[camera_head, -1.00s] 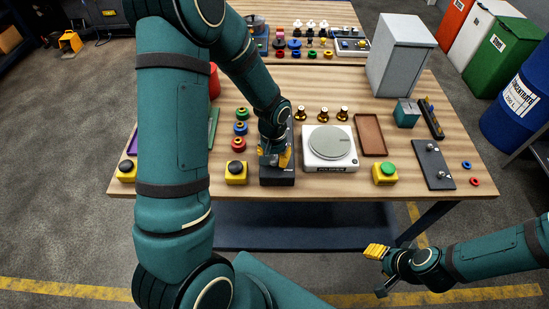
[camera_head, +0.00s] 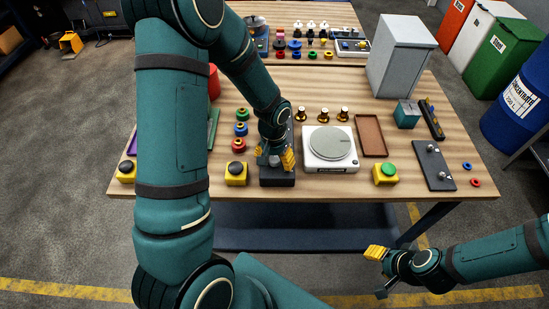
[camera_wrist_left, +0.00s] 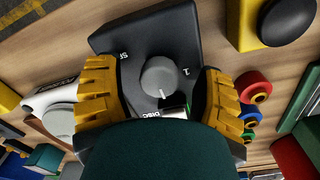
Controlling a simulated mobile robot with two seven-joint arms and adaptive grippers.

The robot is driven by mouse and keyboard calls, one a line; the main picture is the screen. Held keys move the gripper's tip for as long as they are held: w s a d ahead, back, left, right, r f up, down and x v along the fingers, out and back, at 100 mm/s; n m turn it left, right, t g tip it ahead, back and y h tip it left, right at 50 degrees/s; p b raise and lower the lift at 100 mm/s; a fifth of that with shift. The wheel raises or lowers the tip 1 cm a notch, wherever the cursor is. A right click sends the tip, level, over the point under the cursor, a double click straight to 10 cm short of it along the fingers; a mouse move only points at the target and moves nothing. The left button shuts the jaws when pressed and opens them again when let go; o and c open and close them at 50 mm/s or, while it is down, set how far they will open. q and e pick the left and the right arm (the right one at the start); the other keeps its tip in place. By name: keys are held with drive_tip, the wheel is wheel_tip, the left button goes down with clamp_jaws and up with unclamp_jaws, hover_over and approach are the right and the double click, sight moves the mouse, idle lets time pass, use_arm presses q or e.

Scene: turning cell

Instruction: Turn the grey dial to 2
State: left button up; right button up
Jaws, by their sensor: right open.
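The grey dial (camera_wrist_left: 159,76) sits on a black box (camera_head: 277,179) near the table's front edge. In the left wrist view its white pointer line faces the lower edge of the picture. A "1" shows right of the dial there, and other lettering is partly legible; I cannot make out a "2". My left gripper (camera_head: 275,158) is over the box, with its yellow fingers spread on either side of the dial and clear gaps between. It is open and empty. My right gripper (camera_head: 379,272) is open and empty, off the table at lower right.
A white scale (camera_head: 330,149) stands right of the box. A yellow box with a black button (camera_head: 236,173) stands to its left, with red, blue and green ringed pieces (camera_head: 240,130) behind. A green button box (camera_head: 385,174) is further right.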

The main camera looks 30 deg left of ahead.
sight(273, 158)
use_arm(q)
wheel_tip(273, 158, up, 12)
drive_tip(key=shift+a, duration=0.2)
idle(0.4)
idle(0.5)
